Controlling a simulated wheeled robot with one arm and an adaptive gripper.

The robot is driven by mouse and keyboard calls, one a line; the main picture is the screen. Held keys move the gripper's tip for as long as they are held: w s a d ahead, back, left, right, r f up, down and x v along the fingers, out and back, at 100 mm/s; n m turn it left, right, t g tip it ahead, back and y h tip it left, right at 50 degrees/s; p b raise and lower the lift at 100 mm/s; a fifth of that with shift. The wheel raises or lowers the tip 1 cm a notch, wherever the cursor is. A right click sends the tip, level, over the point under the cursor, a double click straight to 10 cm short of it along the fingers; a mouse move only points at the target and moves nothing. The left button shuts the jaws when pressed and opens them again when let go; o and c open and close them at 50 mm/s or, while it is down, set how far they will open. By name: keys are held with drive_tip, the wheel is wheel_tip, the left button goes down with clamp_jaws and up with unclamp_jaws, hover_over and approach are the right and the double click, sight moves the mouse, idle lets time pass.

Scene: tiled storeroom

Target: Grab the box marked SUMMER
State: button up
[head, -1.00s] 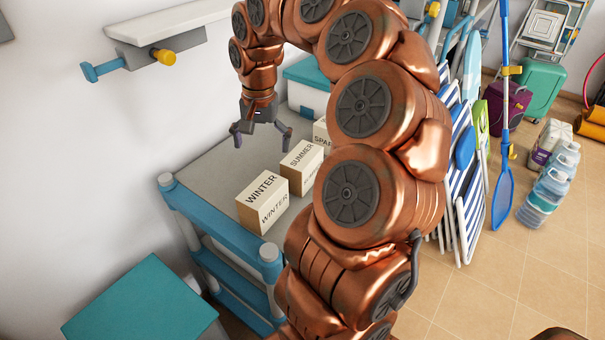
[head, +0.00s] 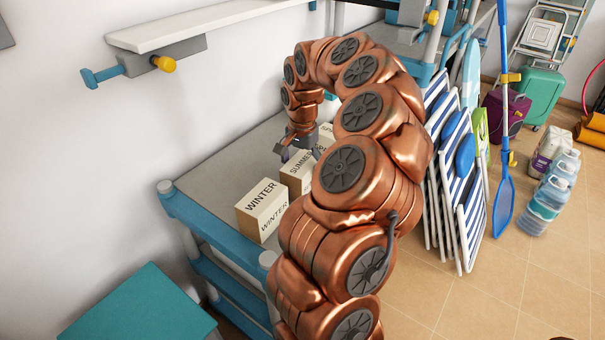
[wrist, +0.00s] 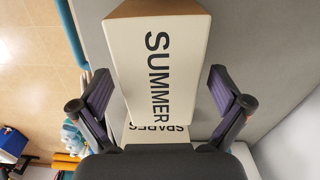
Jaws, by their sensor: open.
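The SUMMER box (head: 294,183), pale with dark letters, sits on the grey shelf top between two similar boxes. In the head view my gripper and arm hide part of it. My gripper (head: 299,152) is at its top, pointing down. In the wrist view the SUMMER box (wrist: 160,65) fills the middle, with one finger on each side and a gap at both. My gripper (wrist: 158,85) is open and holds nothing. How far the fingertips reach down its sides is unclear.
The WINTER box (head: 262,211) stands close in front of it. The SPARES box (wrist: 158,132) stands close behind, partly covered. The blue shelf rail (head: 215,228) edges the surface. A white wall shelf (head: 190,28) juts out above left. Folded striped chairs (head: 455,170) stand right.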

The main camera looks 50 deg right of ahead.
drive_tip(key=shift+f, duration=1.05)
drive_tip(key=c, duration=1.5)
drive_tip(key=shift+o, duration=0.2)
